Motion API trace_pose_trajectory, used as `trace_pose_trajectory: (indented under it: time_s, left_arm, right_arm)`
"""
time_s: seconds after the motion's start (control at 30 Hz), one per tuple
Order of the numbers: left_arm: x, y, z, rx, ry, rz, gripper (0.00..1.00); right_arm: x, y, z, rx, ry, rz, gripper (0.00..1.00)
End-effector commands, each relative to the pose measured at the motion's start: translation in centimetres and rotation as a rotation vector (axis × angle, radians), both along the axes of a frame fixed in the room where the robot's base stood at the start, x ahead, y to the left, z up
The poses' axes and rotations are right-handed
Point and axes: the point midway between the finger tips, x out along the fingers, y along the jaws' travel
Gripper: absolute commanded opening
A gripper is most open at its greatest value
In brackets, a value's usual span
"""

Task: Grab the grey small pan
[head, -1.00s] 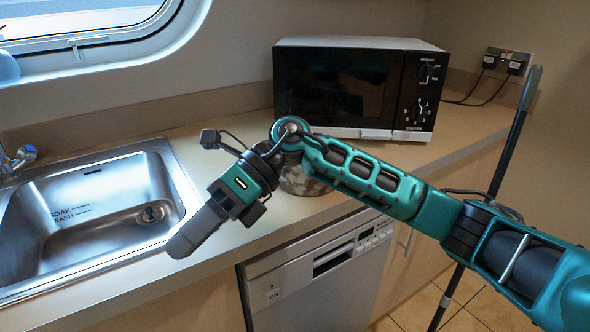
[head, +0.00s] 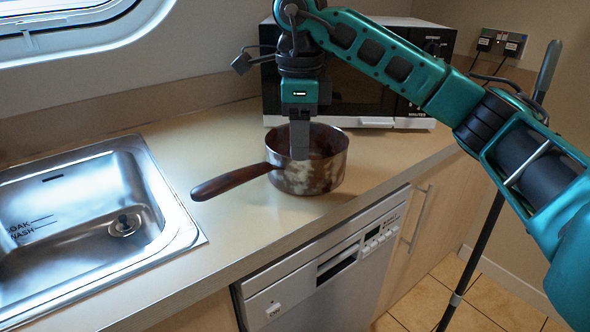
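A small pan (head: 310,178) with mottled grey-brown sides and a dark brown handle (head: 232,181) stands upright on the counter, between the sink and the microwave. The handle points left, toward the sink. My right gripper (head: 300,150) points down over the pan's opening. Its fingertips overlap the opening and the near rim. I cannot tell whether they touch the rim or how deep they reach. The fingers show as one dark block, so their gap is hidden. My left gripper is not in view.
A microwave (head: 345,121) stands behind the pan, close to my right arm. A steel sink (head: 75,225) lies to the left. The counter (head: 225,235) is clear around the handle. A dishwasher (head: 330,265) sits below the counter's front edge.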

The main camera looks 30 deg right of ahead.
Motion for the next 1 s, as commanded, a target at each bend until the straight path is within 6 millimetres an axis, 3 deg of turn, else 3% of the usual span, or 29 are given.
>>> trace_pose_trajectory:
  time_s: [0.07, 0.33, 0.6, 0.87, 1.0]
  left_arm:
    - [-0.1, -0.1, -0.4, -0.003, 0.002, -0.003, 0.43]
    - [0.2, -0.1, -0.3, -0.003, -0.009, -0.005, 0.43]
    - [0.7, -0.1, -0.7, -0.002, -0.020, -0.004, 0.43]
    - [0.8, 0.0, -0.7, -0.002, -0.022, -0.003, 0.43]
    - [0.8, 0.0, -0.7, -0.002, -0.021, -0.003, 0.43]
  right_arm:
    - [0.0, 0.0, -1.3, 0.001, 0.000, 0.001, 0.39]
    - [-0.1, 0.2, -2.9, 0.002, -0.001, 0.002, 0.39]
    - [-0.3, 0.3, -6.7, 0.001, 0.000, 0.000, 0.39]
    - [-0.2, 0.4, -7.0, 0.002, -0.002, 0.001, 0.39]
    - [-0.2, 0.4, -7.0, 0.002, -0.001, 0.001, 0.26]
